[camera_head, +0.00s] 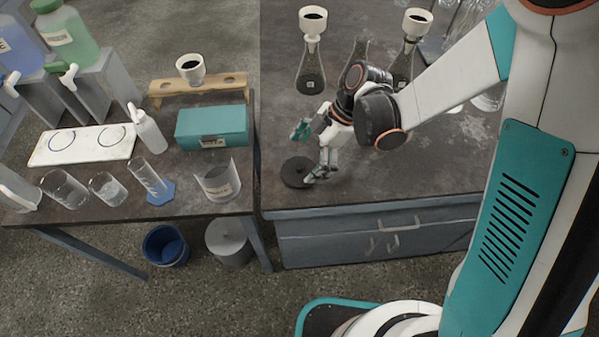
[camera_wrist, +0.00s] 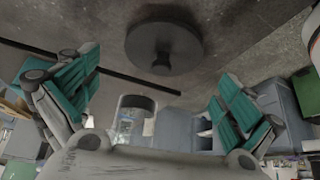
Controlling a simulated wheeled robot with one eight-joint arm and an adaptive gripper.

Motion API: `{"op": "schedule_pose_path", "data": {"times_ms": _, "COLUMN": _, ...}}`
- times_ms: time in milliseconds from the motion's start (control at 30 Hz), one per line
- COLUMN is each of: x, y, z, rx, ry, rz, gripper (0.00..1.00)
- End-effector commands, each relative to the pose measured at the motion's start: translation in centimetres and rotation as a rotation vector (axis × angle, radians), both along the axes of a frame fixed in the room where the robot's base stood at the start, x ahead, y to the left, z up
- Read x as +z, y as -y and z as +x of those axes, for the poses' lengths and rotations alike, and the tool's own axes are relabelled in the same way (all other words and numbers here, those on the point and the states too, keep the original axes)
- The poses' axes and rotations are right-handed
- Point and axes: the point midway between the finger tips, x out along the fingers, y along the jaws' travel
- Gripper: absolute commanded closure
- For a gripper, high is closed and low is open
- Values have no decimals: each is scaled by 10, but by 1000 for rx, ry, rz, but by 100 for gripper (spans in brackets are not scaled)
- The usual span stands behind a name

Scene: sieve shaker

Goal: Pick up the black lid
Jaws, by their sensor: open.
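The black lid (camera_head: 297,172) is a flat round disc lying on the front left part of the right-hand bench. In the wrist view the lid (camera_wrist: 164,42) shows at the top middle, with a small knob standing up from its centre. My gripper (camera_head: 311,156) is just above and beside the lid in the head view. In the wrist view my gripper (camera_wrist: 158,100) has its two teal-padded fingers spread wide apart, with nothing between them. The lid lies beyond the fingers and no contact with them is visible. Part of the lid's right side is hidden by a finger in the head view.
Flasks with white funnels (camera_head: 311,70) stand behind my arm on the right bench (camera_head: 400,175). The left bench holds a teal box (camera_head: 212,128), a glass beaker (camera_head: 218,180) and a wooden funnel stand (camera_head: 198,86). A gap separates the benches. The bench's front edge is close to the lid.

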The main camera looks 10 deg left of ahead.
Motion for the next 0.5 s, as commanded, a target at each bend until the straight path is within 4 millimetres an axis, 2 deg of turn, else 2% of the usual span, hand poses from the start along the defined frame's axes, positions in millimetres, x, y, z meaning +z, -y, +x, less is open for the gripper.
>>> {"op": "schedule_pose_path", "data": {"times_ms": 33, "x": -10, "y": -4, "z": -2, "rx": 2, "ry": 1, "rz": 0, "gripper": 0}}
{"op": "schedule_pose_path", "data": {"times_ms": 200, "x": -30, "y": -14, "z": -8, "rx": 2, "ry": 1, "rz": 0, "gripper": 0}}
{"op": "schedule_pose_path", "data": {"times_ms": 467, "x": -32, "y": -16, "z": -10, "rx": 0, "ry": 1, "rz": 1, "gripper": 0}}
{"op": "schedule_pose_path", "data": {"times_ms": 500, "x": -32, "y": -16, "z": -10, "rx": 0, "ry": 1, "rz": 1, "gripper": 5}}
